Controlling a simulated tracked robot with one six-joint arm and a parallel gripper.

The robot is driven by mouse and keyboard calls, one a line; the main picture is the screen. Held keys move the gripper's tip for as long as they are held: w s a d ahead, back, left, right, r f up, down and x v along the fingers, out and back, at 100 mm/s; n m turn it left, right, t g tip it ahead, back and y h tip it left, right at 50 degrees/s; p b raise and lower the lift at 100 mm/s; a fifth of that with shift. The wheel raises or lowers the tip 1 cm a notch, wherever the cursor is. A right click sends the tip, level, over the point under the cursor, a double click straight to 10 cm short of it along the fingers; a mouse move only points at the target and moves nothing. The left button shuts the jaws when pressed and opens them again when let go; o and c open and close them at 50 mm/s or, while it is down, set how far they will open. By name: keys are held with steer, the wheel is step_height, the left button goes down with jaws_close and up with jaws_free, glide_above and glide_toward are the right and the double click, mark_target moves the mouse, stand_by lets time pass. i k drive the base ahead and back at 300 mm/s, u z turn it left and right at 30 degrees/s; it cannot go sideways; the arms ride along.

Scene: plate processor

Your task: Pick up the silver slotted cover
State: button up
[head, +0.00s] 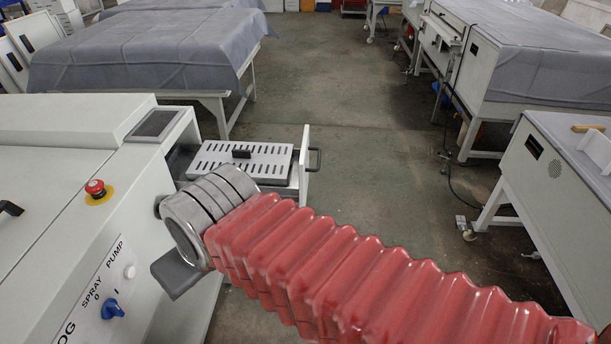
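The silver slotted cover (275,158) lies flat in the open drawer at the end of the white machine. It has rows of dark slots and a black handle (241,154) near its middle. My arm, in a red ribbed sleeve, reaches from the lower right, and its metal wrist overlaps the drawer's near side in the picture. A dark grey flat part of my gripper (177,274) shows beyond the wrist, at the lower left, apart from the cover. The fingertips are mostly hidden, so I cannot see whether they are open or shut.
The white machine (60,240) on the left has a red emergency button (95,188) and a blue knob (112,309). The drawer front (304,165) stands upright with a dark pull handle (315,159). Cloth-covered tables stand behind and right. The middle floor (370,160) is clear.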

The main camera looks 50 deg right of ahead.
mark_target(267, 163)
steer(key=k, duration=1.85)
steer(key=z, duration=0.85)
steer(key=i, duration=1.65)
